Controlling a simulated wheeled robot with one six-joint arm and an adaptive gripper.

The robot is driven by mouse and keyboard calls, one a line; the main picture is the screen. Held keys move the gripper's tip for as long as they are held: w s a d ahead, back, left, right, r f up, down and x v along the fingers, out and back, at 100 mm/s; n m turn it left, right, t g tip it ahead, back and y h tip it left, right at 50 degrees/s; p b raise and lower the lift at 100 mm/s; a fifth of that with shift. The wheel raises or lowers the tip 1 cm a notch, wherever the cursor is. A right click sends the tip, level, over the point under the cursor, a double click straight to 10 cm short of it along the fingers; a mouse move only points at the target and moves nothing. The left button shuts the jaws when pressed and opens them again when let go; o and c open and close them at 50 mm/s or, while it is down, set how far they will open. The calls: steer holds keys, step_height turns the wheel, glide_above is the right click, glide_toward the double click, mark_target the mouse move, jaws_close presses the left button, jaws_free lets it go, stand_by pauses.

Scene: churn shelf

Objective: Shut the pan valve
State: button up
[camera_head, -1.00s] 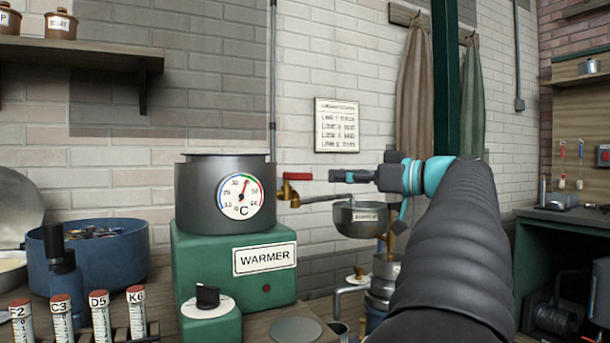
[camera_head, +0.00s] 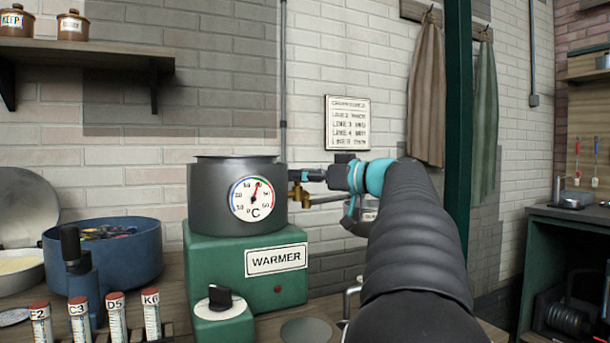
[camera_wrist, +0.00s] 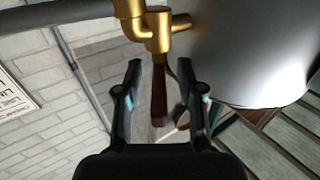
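The grey metal pan (camera_head: 210,205) with a round dial sits on the green warmer (camera_head: 215,262). Its brass valve (camera_head: 301,199) sticks out from the pan's right side and also shows in the wrist view (camera_wrist: 158,30). The valve's dark red lever (camera_wrist: 159,95) shows in the wrist view, running from the brass body towards my palm; in the head view my gripper hides it. My gripper (camera_head: 293,175) is at the valve. In the wrist view its two fingers (camera_wrist: 159,70) are apart, one on each side of the lever, with visible gaps.
A pipe (camera_wrist: 60,20) runs out from the valve. A dark green post (camera_head: 458,120) stands behind my arm. A blue tub (camera_head: 120,260) and several red-capped tubes (camera_head: 117,315) stand to the left. A sign (camera_head: 347,123) hangs on the wall behind.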

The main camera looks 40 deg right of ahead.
jaws_close()
steer(key=shift+a+f+m+h+b, duration=0.15)
steer(key=shift+m+h+b, duration=0.35)
steer(key=shift+b, duration=0.5)
steer(key=m+h+b, duration=0.1)
steer(key=h+b, duration=0.1)
steer(key=h, duration=0.1)
steer(key=m+h+b, duration=0.4)
steer(key=h, duration=0.1)
steer(key=shift+a+t+h, duration=0.3)
steer(key=shift+a, duration=0.1)
steer(key=shift+m+h+b, duration=0.3)
